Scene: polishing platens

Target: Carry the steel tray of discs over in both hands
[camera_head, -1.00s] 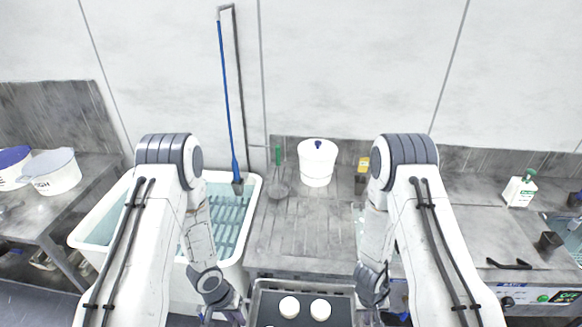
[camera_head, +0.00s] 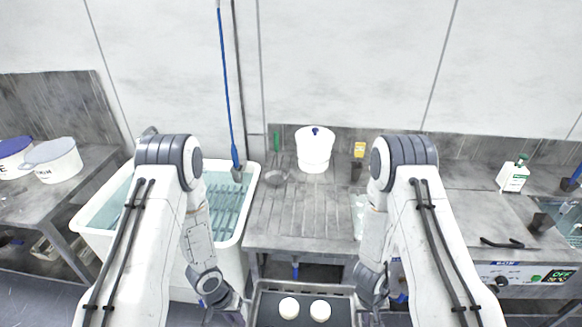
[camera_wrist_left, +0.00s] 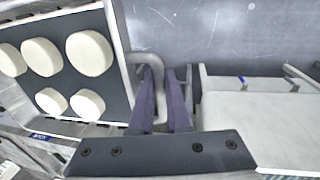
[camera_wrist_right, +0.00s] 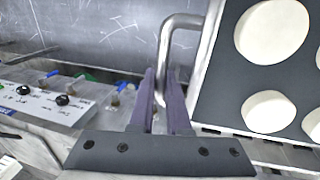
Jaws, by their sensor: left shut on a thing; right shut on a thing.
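The steel tray (camera_head: 300,287) shows at the bottom middle of the head view, in front of the bench and cut off by the frame edge. Two white discs (camera_head: 289,308) show on its dark liner; several lie on it in the left wrist view (camera_wrist_left: 88,53). My left gripper (camera_wrist_left: 160,88) is shut on the tray's left handle (camera_wrist_left: 148,58). My right gripper (camera_wrist_right: 165,85) is shut on the right handle (camera_wrist_right: 172,28). In the head view both gripper tips are mostly hidden at the bottom. The discs lie flat, apart from one another in the head view.
A steel bench (camera_head: 300,225) with a white lidded bucket (camera_head: 314,150) stands ahead. A white tub of water (camera_head: 222,205) stands to its left. A machine with a control panel (camera_head: 525,277) is at right. A side table (camera_head: 95,190) holds tubs at far left.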

